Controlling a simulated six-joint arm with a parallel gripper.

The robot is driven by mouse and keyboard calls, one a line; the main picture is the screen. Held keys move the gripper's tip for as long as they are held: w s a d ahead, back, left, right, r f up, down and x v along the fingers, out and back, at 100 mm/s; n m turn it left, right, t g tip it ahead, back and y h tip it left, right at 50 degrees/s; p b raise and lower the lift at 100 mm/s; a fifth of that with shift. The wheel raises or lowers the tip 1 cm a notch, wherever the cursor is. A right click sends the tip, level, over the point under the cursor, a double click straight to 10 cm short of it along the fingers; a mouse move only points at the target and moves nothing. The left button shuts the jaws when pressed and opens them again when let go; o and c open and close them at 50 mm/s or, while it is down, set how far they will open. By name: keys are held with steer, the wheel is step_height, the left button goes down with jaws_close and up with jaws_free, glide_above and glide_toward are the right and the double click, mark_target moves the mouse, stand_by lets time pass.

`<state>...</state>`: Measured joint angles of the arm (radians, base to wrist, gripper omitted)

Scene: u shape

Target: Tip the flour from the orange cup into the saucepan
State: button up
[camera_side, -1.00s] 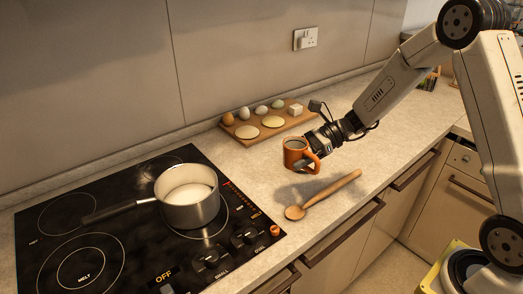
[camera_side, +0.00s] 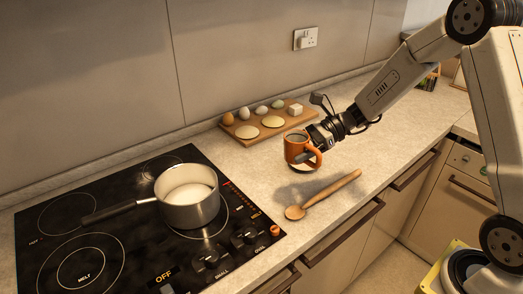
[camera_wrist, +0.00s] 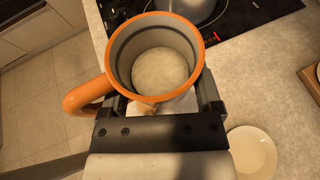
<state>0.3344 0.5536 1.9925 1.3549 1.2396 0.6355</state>
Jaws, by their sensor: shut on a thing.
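The orange cup (camera_side: 296,150) is upright in my gripper (camera_side: 311,151), held a little above the counter. In the wrist view the cup (camera_wrist: 112,62) is seen from above, its handle to the left, with pale flour (camera_wrist: 159,75) inside. My gripper (camera_wrist: 165,108) is shut on the cup, one jaw at each side. The steel saucepan (camera_side: 190,211) stands on the hob to the left of the cup, its black handle pointing left, with white contents inside. Part of the saucepan (camera_wrist: 194,12) shows at the top of the wrist view.
A pale saucer (camera_side: 304,167) lies under the cup; it also shows in the wrist view (camera_wrist: 252,153). A wooden spoon (camera_side: 331,191) lies in front. A board (camera_side: 289,123) with eggs and other food is behind. The counter between cup and hob (camera_side: 245,246) is clear.

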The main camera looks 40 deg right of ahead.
mark_target(286, 143)
step_height(286, 143, up, 3)
steer(key=shift+w+r, duration=0.1)
steer(key=shift+r, duration=0.05)
steer(key=w+a, duration=1.7)
steer(key=a, duration=0.4)
step_height(286, 143, down, 8)
steer(key=shift+w+a+r, duration=0.15)
steer(key=shift+a+r, duration=0.05)
steer(key=shift+r, duration=0.15)
steer(key=r+n+t, duration=0.1)
steer(key=w+r+n+h, duration=0.1)
steer(key=shift+d+r+n+t, duration=0.2)
steer(key=shift+r+n+t, duration=0.1)
steer(key=shift+t, duration=0.1)
steer(key=shift+w+d+r+n+t+h, duration=0.1)
steer(key=shift+r+n+t+h, duration=0.05)
steer(key=shift+r+n+t, duration=0.4)
steer(key=shift+w+d+r+n+t+h, duration=0.15)
steer(key=shift+r+n+t, duration=0.15)
steer(key=shift+n, duration=0.35)
